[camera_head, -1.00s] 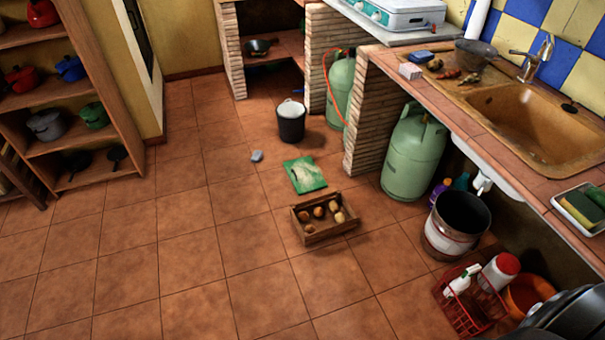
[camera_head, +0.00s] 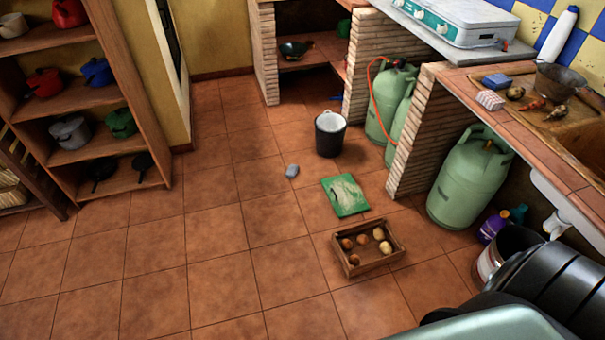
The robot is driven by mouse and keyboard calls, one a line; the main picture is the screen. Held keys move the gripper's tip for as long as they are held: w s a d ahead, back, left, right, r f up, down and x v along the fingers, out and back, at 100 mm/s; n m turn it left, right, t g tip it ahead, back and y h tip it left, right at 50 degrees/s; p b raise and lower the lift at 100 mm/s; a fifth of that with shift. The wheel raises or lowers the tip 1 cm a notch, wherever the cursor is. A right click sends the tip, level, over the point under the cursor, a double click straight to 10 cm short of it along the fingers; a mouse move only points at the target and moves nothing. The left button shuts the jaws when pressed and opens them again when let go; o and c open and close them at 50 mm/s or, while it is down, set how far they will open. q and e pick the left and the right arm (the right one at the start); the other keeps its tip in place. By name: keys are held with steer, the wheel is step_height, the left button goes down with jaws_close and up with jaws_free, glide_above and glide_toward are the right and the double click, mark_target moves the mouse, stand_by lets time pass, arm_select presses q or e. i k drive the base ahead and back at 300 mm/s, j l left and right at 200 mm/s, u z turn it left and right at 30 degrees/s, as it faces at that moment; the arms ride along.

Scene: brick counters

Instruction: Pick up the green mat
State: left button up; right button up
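The green mat (camera_head: 345,195) lies flat on the tiled floor, a little right of the middle of the head view. It is a small green rectangle with a pale, whitish patch on its upper face. It lies just beyond a wooden crate, with a narrow strip of floor between them. Neither of my grippers is in view. Dark and pale green parts at the lower right look like my own body.
The wooden crate (camera_head: 398,255) holds several round brownish items. A black bucket (camera_head: 330,142) and a grey lump (camera_head: 292,171) stand near the mat. Green gas bottles (camera_head: 468,180) stand by the brick counter at right. A shelf (camera_head: 75,150) stands at left. Floor left of the mat is clear.

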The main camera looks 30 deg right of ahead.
mark_target(346, 199)
steer(key=i+j+z, duration=0.1)
steer(key=i, duration=0.7)
steer(key=i+j+z, duration=0.15)
steer(key=i, duration=0.65)
steer(key=i+z, duration=0.45)
steer(key=i, duration=0.15)
steer(key=i+j+z, duration=0.25)
steer(key=i+z, duration=0.2)
steer(key=i, duration=0.15)
